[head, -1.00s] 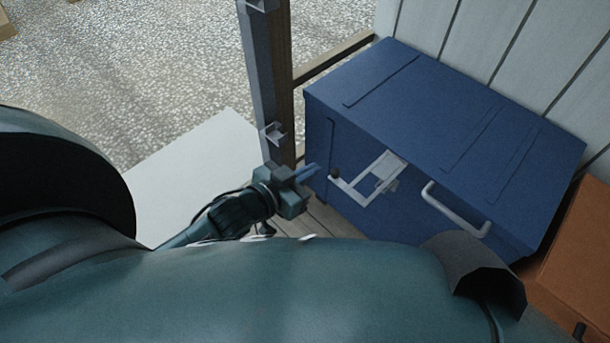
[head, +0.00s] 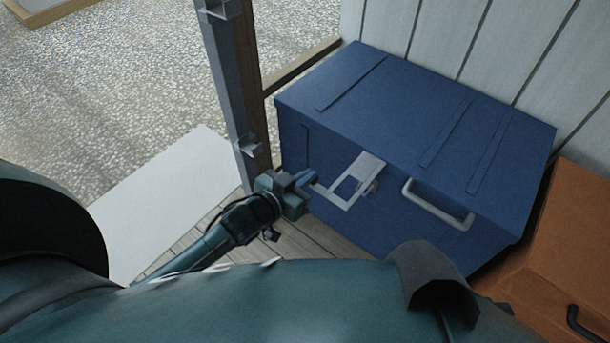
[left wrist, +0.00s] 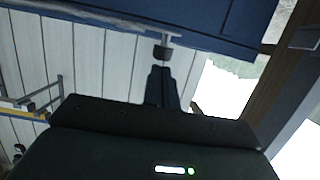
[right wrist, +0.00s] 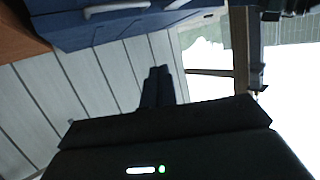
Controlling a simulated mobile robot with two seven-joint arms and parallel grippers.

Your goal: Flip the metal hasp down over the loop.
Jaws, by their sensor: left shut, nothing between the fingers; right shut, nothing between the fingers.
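The metal hasp (head: 345,200) is a pale open frame on the front of a blue box (head: 330,105), sticking out from the front. The loop (head: 374,187) seems to be the small grey piece beside it on the box front. My left gripper (head: 308,178) is shut and empty, its tips at the hasp's outer left end. In the left wrist view, its fingers (left wrist: 162,70) point at a dark knob (left wrist: 163,53) on the pale hasp bar (left wrist: 125,22); I cannot tell whether they touch. My right gripper (right wrist: 158,72) is shut and empty, away from the hasp.
A grey handle (head: 438,203) sticks out of the box front, right of the hasp. An orange box (head: 545,255) stands at the right. A post (head: 236,95) rises left of the blue box, close to my left arm. White plank wall (head: 445,40) stands behind.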

